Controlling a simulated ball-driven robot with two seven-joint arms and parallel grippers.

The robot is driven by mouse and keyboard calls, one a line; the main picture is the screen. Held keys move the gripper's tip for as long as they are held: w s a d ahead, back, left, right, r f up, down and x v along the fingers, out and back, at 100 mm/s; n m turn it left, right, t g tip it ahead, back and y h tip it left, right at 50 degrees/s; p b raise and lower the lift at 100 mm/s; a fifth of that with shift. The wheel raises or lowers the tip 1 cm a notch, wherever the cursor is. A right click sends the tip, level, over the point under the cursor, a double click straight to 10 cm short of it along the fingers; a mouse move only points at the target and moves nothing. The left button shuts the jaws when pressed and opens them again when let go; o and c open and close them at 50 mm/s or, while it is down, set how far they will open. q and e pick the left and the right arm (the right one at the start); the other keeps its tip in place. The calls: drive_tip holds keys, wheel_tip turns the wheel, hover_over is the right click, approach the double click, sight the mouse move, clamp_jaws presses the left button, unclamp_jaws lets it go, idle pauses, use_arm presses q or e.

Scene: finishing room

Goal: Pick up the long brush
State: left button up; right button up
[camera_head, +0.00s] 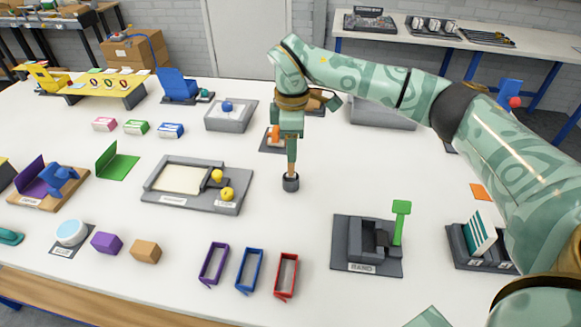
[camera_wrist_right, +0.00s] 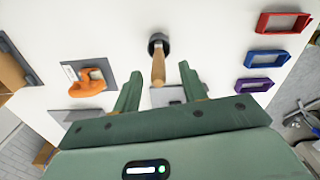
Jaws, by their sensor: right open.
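The long brush's wooden handle (camera_wrist_right: 158,68) stands up from a dark round holder (camera_wrist_right: 158,42) in the right wrist view. I cannot tell where the bristles are. In the head view the holder (camera_head: 290,183) stands on the white table right of the centre, with a little of the handle showing above it. My right gripper (camera_head: 291,160) points down just above the holder and hides most of the handle. In the right wrist view its fingers (camera_wrist_right: 158,78) are apart, one on each side of the handle, with gaps showing. My left gripper is not in view.
A grey tray with yellow knobs (camera_head: 160,198) lies left of the holder. A grey device with a green lever (camera_head: 352,268) stands front right. Purple, blue and red frames (camera_head: 285,290) lie at the front. An orange-handled tool (camera_wrist_right: 90,84) sits close behind the gripper.

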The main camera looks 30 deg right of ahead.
sight(291, 174)
drive_tip(key=f+b, duration=0.1)
drive_tip(key=f, duration=0.4)
drive_tip(key=shift+w+f, duration=0.1)
drive_tip(key=shift+w, duration=0.1)
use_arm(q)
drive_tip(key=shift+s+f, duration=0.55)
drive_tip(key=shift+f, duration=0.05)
use_arm(e)
clamp_jaws()
drive_tip(key=shift+r, duration=0.2)
drive_tip(key=shift+r, duration=0.3)
wheel_tip(291, 174, up, 3)
drive_tip(key=shift+f+p, duration=0.2)
drive_tip(key=shift+p, duration=0.25)
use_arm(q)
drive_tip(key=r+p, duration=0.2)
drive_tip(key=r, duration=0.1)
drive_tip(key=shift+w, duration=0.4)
use_arm(e)
drive_tip(key=s+a+r, duration=0.9)
drive_tip(key=a, duration=0.1)
drive_tip(key=shift+s+r, duration=0.3)
drive_tip(key=shift+s, duration=0.05)
